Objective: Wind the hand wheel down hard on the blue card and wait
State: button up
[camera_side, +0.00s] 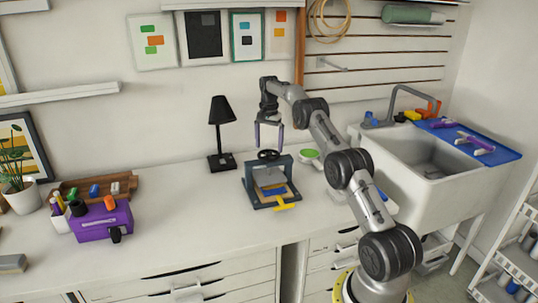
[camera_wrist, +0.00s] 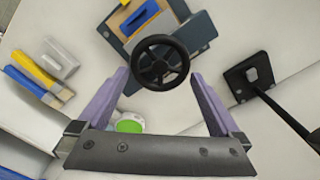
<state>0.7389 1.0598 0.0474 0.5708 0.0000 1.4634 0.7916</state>
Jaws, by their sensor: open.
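The small grey press (camera_side: 249,185) stands on the white counter with its black hand wheel (camera_side: 268,155) on top. The blue card (camera_side: 274,190) lies on the press bed under the plate, partly hidden by it; a strip of the card shows in the wrist view (camera_wrist: 141,17). My gripper (camera_side: 268,146) points down just above the wheel, its purple fingers apart and empty. In the wrist view the wheel (camera_wrist: 160,66) appears between the fingertips, nearer the far side of the gap. I cannot tell whether the fingers touch its rim.
A black lamp (camera_side: 221,130) stands behind left of the press. A green-topped tub (camera_side: 308,155) is close on its right. A purple box (camera_side: 101,222) is far left; the counter between is clear. The sink (camera_side: 430,160) is right.

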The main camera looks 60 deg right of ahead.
aim_at(269, 157)
jog(key=shift+f, duration=0.1)
jog(key=shift+f, duration=1.05)
jog(key=shift+c, duration=0.2)
